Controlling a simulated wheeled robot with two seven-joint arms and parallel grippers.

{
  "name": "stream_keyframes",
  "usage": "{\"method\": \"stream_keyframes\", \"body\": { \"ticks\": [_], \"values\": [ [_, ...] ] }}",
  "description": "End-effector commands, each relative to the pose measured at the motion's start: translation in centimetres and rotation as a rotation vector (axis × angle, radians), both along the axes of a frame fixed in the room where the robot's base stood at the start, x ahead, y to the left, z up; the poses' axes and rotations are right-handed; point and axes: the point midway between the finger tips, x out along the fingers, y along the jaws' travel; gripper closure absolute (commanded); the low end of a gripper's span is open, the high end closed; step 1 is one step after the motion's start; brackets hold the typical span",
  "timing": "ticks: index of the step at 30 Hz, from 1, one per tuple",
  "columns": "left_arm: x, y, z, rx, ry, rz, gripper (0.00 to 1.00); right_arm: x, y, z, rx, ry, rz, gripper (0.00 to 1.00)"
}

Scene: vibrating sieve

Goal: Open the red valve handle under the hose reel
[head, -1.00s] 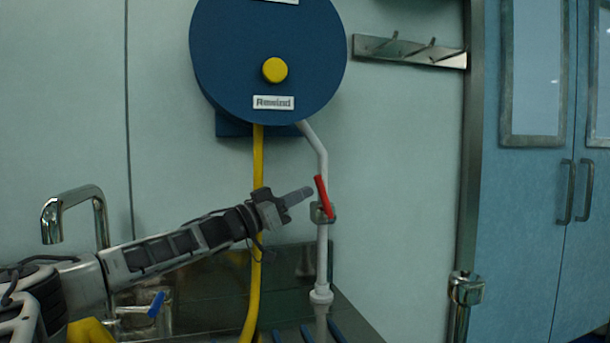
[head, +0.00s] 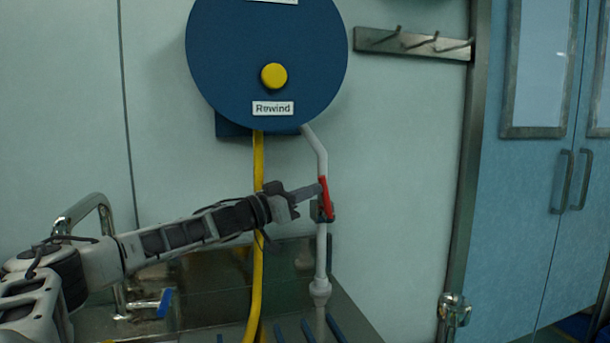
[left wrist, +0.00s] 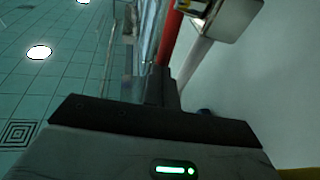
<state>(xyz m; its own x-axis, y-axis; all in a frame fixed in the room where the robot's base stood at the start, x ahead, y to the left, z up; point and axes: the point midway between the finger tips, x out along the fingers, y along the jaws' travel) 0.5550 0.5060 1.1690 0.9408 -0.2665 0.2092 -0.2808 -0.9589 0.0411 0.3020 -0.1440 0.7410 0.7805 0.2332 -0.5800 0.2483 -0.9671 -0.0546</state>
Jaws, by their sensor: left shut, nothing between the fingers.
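The red valve handle (head: 326,198) is on a white pipe (head: 321,250) below the blue hose reel (head: 266,40). The handle tilts slightly from vertical, its top leaning left. My left gripper (head: 318,189) is shut and empty, with its fingertips at the handle's left side. They appear to touch it, though the exact contact is hard to tell. In the left wrist view the red handle (left wrist: 172,35) rises just beyond the dark fingers, beside the metal valve body (left wrist: 222,14). My right gripper is not in view.
A yellow hose (head: 257,230) hangs from the reel, behind my left arm. A sink with a curved metal tap (head: 100,203) and blue lever (head: 165,303) stands at the lower left. A hook rail (head: 385,41) and blue cabinet doors (head: 530,210) are to the right.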

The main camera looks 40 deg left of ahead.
Motion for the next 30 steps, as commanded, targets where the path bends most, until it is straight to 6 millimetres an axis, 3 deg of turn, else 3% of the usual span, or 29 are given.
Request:
{"method": "stream_keyframes", "body": {
  "ticks": [1,5,23,30],
  "values": [
    [0.2,-0.2,1.2,0.001,0.008,-0.002,1.00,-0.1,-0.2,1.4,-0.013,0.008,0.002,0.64],
    [0.8,-0.6,1.4,-0.001,0.006,-0.002,1.00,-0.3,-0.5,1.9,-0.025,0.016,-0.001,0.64],
    [1.1,-0.8,1.4,0.002,0.001,-0.002,1.00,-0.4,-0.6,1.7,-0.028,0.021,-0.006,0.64],
    [0.6,-0.9,5.0,0.006,-0.007,-0.001,1.00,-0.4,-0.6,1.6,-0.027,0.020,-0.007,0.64]
  ]
}}
